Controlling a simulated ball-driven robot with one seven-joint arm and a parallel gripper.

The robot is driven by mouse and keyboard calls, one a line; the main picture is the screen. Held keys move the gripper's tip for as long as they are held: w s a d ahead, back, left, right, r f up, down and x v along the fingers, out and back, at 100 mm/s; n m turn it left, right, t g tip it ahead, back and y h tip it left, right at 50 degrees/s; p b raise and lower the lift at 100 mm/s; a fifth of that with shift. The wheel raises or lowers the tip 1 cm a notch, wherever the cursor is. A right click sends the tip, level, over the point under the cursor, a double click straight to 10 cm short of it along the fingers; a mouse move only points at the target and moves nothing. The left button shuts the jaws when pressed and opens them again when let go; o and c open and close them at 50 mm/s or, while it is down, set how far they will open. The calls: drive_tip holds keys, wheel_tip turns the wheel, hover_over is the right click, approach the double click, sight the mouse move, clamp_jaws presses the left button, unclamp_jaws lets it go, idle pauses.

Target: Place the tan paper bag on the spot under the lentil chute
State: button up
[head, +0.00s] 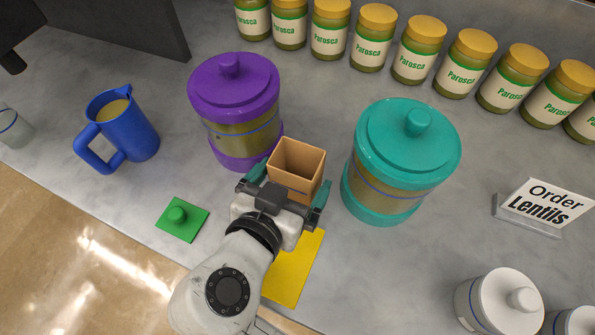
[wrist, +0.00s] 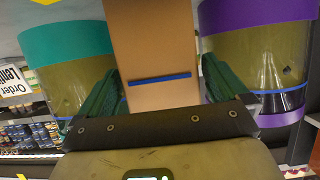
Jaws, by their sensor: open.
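The tan paper bag (head: 298,165) stands upright with its open top up, between a purple-lidded canister and a teal-lidded canister. My gripper (head: 285,190) is open, with its teal fingers on either side of the bag's near part. In the wrist view the bag (wrist: 150,50), with a blue stripe across it, fills the space between the fingers (wrist: 160,85). I cannot tell whether either finger touches it. I cannot make out a lentil chute or a marked spot under one.
The purple canister (head: 235,110) is left of the bag, the teal canister (head: 400,160) right. A yellow mat (head: 297,268) lies partly under my arm. A green plate with a knob (head: 181,219), a blue jug (head: 120,130) and an "Order Lentils" sign (head: 545,207) stand around. Jars (head: 373,40) line the back.

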drive_tip(key=shift+x, duration=1.3)
drive_tip(key=shift+c, duration=0.4)
drive_tip(key=c, duration=0.9)
drive_tip(key=shift+o, duration=0.2)
drive_tip(key=shift+r, duration=0.15)
